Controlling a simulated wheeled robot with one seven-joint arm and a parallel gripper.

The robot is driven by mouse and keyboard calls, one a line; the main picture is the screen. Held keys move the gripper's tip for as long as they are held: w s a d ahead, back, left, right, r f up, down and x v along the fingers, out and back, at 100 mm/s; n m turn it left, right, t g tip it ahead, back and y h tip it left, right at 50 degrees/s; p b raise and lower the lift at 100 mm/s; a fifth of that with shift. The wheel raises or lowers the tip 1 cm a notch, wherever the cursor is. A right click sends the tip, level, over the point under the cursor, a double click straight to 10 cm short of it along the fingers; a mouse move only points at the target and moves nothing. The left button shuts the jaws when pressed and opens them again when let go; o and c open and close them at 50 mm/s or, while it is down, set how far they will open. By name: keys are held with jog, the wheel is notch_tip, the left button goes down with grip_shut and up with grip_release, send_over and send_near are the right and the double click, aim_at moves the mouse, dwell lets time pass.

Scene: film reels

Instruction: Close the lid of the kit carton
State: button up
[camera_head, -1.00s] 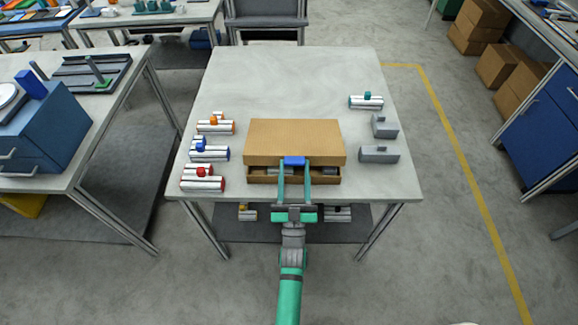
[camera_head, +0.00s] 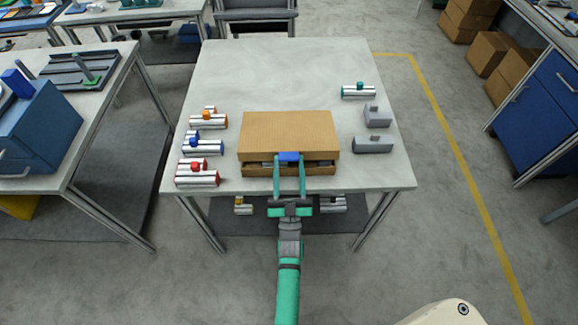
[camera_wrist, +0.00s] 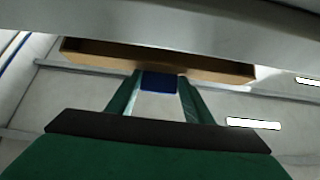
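The kit carton (camera_head: 318,171) is a brown cardboard box near the front edge of the grey table. Its lid (camera_head: 290,133) lies over it, hinged side away from me, with the front edge a little raised. Grey contents show in the narrow gap below that edge. A blue tab (camera_head: 289,157) sits at the middle of the lid's front edge. My gripper (camera_head: 289,163) has its green fingers on either side of the tab. In the wrist view the blue tab (camera_wrist: 159,82) fills the space between the fingertips, and the brown carton (camera_wrist: 210,68) shows behind.
Film-reel-like silver cylinders with orange (camera_head: 208,121), blue (camera_head: 203,147) and red (camera_head: 197,178) knobs stand left of the carton. A teal-knobbed one (camera_head: 358,91) and two grey blocks (camera_head: 373,145) are at right. The table's back (camera_head: 275,70) is clear.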

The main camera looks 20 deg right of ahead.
jog(key=v, duration=1)
jog(key=shift+s+a+f, duration=0.1)
jog(key=shift+s+f, duration=0.1)
jog(key=shift+s, duration=0.15)
jog(key=s+a+r+n+g+y, duration=0.1)
jog(key=s+a+g+y, duration=0.1)
jog(key=s+a, duration=0.3)
jog(key=s+a+r+n+g+y, duration=0.1)
jog(key=s+a+n+g+y, duration=0.1)
jog(key=s+a, duration=0.4)
jog(key=s+a+r+n+g+y, duration=0.1)
jog(key=s+a+g+y, duration=0.3)
jog(key=s, duration=0.9)
jog(key=shift+s+a+r+n+y, duration=0.1)
jog(key=shift+a+r+n+y, duration=0.05)
jog(key=shift+a+y, duration=0.35)
jog(key=shift+s+a+r+n+y, duration=0.1)
jog(key=shift+a+r+n+y, duration=0.1)
jog(key=shift+a+y, duration=0.3)
